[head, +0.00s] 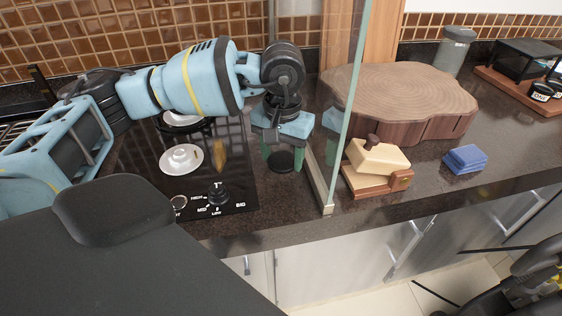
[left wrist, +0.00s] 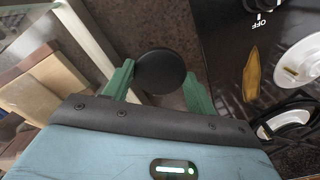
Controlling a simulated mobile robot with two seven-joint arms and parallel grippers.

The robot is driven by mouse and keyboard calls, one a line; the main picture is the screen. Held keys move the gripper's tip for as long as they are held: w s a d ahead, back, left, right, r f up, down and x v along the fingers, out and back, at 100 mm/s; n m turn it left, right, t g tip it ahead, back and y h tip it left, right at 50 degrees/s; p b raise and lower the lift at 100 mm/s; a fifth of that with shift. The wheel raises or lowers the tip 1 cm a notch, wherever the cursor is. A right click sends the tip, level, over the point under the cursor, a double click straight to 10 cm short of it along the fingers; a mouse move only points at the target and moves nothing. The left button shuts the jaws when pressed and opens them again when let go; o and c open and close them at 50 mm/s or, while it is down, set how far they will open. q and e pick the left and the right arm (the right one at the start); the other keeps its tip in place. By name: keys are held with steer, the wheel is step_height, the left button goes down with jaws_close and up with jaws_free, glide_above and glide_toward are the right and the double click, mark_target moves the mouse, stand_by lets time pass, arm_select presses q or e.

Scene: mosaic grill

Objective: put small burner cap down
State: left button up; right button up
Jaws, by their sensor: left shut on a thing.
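My left gripper (head: 282,158) is shut on a round black burner cap (head: 283,162). In the left wrist view the cap (left wrist: 160,71) sits between the green fingers (left wrist: 158,85). The gripper is right of the black cooktop (head: 235,185), beside the glass panel, over the dark counter. I cannot tell how high the cap is. On the cooktop a white burner (head: 181,160) shows without a black cap; it is also at the right in the left wrist view (left wrist: 301,62). Behind it is another white burner (head: 182,118) with black around it, partly hidden by my arm.
A upright glass panel (head: 347,100) stands close right of the gripper. Beyond it are a wooden box with a knob (head: 378,160), a thick wood slab (head: 400,92) and a blue stack (head: 465,158). A brown piece (head: 219,155) and a black knob (head: 217,193) are on the cooktop.

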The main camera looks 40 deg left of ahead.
mark_target(282, 157)
arm_select(q)
steer(key=shift+w+a+f, duration=0.15)
steer(key=shift+a+f, duration=0.05)
steer(key=shift+f, duration=0.45)
steer(key=shift+w+a+f, duration=0.15)
steer(key=shift+f, duration=1)
steer(key=shift+f, duration=0.2)
steer(key=o, duration=1.2)
steer(key=shift+r, duration=0.1)
step_height(282, 157, up, 12)
steer(key=shift+r, duration=0.15)
